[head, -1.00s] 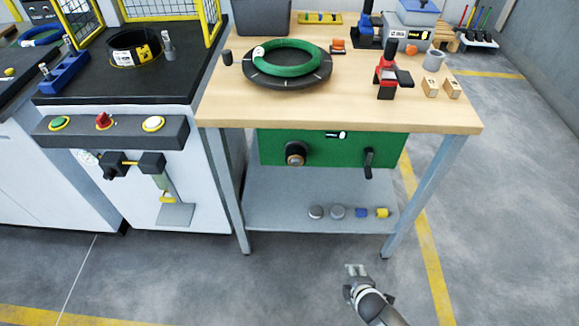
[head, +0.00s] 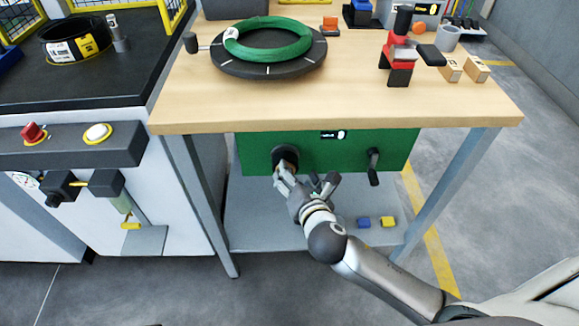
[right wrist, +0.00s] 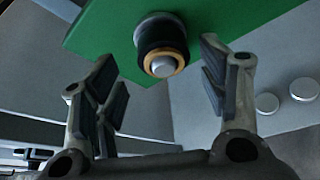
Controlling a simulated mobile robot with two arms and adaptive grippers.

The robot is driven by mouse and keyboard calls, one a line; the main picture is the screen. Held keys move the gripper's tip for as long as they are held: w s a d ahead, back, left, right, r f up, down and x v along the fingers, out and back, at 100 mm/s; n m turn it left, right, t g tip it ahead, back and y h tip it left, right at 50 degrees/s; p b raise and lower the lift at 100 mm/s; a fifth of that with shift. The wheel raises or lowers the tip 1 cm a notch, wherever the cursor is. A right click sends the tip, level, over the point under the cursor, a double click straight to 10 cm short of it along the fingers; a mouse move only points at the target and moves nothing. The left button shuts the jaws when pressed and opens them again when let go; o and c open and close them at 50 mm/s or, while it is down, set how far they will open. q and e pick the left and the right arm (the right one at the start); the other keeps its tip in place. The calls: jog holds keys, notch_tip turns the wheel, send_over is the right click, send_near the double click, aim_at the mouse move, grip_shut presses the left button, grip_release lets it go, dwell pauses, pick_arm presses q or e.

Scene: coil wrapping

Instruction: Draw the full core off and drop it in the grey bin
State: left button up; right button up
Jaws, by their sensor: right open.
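The core (right wrist: 163,62) shows in the right wrist view as a dark roll with a tan ring and a grey centre. It sits on the front of the green panel (head: 330,150) under the workbench. In the head view the core (head: 285,156) is partly hidden by my right gripper (head: 287,178). My right gripper is open, and in the right wrist view its two fingers (right wrist: 160,85) stand apart with the core ahead between them, not gripped. The grey bin (head: 236,8) seems to be the dark grey container at the bench's back left, cut by the top edge. My left gripper is not in view.
A green coil (head: 268,40) lies on a dark turntable (head: 268,68) on the bench. A crank handle (head: 374,167) sticks out right of the core. A red and black tool (head: 401,60) and wooden blocks (head: 465,69) stand at right. The lower shelf (head: 262,225) lies below.

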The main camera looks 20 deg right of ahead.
aim_at(289, 165)
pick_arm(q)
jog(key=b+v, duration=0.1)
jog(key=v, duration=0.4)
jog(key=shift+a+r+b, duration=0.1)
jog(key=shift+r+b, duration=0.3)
pick_arm(e)
jog(key=x, duration=0.8)
jog(key=shift+f, duration=0.1)
jog(key=c, duration=1.2)
jog(key=shift+s, duration=0.35)
jog(key=shift+c, duration=0.2)
jog(key=shift+s+a+p, duration=0.15)
jog(key=shift+s+p, duration=0.2)
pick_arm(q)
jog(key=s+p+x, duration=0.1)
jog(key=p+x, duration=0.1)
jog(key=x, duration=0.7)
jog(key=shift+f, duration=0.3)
pick_arm(e)
jog(key=s+a, duration=0.2)
jog(key=s, duration=0.5)
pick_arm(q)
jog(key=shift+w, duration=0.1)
